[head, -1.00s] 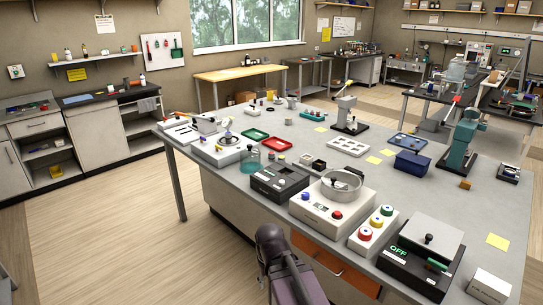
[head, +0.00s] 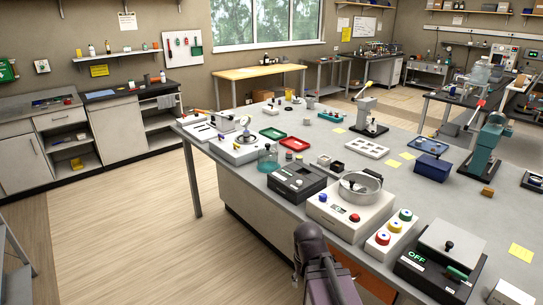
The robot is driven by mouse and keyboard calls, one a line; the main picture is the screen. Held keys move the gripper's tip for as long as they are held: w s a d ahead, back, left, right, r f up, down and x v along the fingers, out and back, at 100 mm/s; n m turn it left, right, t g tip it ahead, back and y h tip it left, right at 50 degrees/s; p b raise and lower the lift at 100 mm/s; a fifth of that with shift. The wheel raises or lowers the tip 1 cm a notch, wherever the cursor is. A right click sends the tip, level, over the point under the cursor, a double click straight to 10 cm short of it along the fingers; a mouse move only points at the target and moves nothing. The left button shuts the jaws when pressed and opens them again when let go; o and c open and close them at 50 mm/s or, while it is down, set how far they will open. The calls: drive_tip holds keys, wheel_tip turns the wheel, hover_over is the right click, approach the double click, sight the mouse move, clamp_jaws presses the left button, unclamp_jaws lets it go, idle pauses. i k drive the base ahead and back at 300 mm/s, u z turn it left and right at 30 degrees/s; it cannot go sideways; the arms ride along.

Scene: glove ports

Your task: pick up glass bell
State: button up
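The glass bell (head: 268,160) appears to be the small clear, teal-tinted dome near the front left edge of the grey table (head: 400,205). It stands upright between a white instrument with a round dial (head: 236,150) and a black box (head: 297,181). My arm shows at the bottom centre, in front of the table and well short of the bell. My gripper cannot be made out in this view, so its fingers are hidden.
A white device with a metal bowl (head: 350,215) stands right of the black box. Red (head: 294,143) and green (head: 272,134) trays lie behind the bell. A white box with coloured buttons (head: 392,236) is at the front right. Open floor (head: 130,230) lies left of the table.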

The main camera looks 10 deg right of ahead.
sight(267, 157)
drive_tip(key=u, duration=0.05)
drive_tip(key=i, duration=1)
drive_tip(key=z, duration=0.05)
